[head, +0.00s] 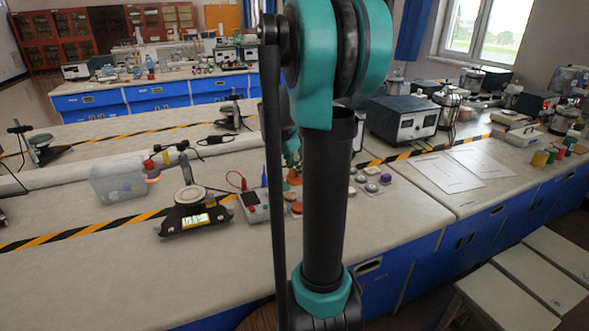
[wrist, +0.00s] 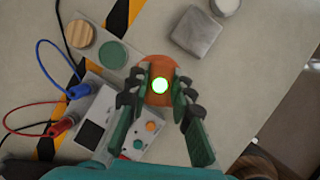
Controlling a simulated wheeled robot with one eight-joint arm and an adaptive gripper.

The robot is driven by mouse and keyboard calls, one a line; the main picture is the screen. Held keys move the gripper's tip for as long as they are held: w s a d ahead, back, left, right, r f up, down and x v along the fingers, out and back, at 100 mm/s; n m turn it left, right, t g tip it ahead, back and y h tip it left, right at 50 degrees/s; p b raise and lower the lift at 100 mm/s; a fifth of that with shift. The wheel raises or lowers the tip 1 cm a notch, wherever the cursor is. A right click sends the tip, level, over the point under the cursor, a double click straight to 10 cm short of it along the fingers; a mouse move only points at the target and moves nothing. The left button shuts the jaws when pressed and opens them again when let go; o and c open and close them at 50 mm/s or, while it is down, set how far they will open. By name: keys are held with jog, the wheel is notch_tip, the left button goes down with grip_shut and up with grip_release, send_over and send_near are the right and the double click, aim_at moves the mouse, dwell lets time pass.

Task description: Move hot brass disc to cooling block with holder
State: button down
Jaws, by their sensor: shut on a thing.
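In the wrist view my gripper (wrist: 159,84) is shut on an orange-brown rounded piece (wrist: 157,66). A bright white spot with a green rim shows between the fingertips. I cannot tell whether this piece is the holder or the brass disc. A square grey metal block (wrist: 195,34), which looks like the cooling block, lies just beyond the fingers to the upper right, apart from them. A green disc (wrist: 113,54) and a wooden disc (wrist: 80,34) lie to the upper left.
A meter box (wrist: 97,127) with red and blue leads lies close to the left finger. A white round piece (wrist: 225,5) is at the top edge. The bench right of the block is clear.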

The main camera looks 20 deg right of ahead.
jog(key=shift+s+d, duration=0.15)
jog(key=shift+d, duration=0.8)
jog(key=shift+s+d, duration=0.2)
jog(key=shift+d, duration=0.75)
jog(key=shift+s+d, duration=0.15)
jog(key=shift+d, duration=0.8)
jog(key=shift+s+d, duration=0.15)
jog(key=shift+d, duration=0.85)
jog(key=shift+s+d, duration=0.2)
jog(key=shift+d, duration=0.75)
jog(key=shift+s+d, duration=0.15)
jog(key=shift+d, duration=0.85)
jog(key=shift+d, duration=0.1)
jog(key=shift+f, duration=0.15)
jog(key=shift+f, duration=2.45)
jog(key=shift+f, duration=0.65)
jog(key=shift+r, duration=0.1)
notch_tip(320, 180, up, 7)
